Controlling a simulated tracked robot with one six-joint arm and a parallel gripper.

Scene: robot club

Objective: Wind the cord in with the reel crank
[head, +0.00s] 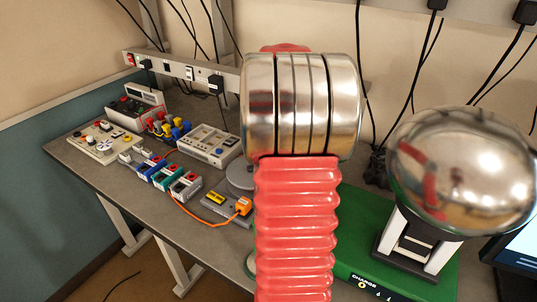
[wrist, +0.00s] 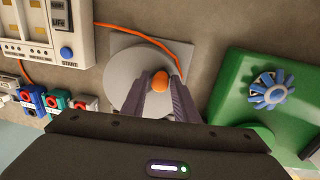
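The reel shows in the wrist view as a grey disc (wrist: 122,82) on a square grey plate, with an orange crank knob (wrist: 160,82) on it. My gripper (wrist: 163,80) reaches over the disc, one finger on each side of the knob; I cannot tell whether both fingers press on it. An orange cord (wrist: 135,33) curves in from the upper left past the reel's right side. In the head view my arm hides the gripper and most of the reel; only the grey disc's left edge (head: 238,178) shows. The knob is hidden there.
A green box (wrist: 228,92) with a blue finned wheel (wrist: 269,90) stands right of the reel. A white panel (wrist: 45,30) with a blue start button and several coloured modules (head: 168,174) stand left. A power strip (head: 180,70) with hanging black cables runs along the back.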

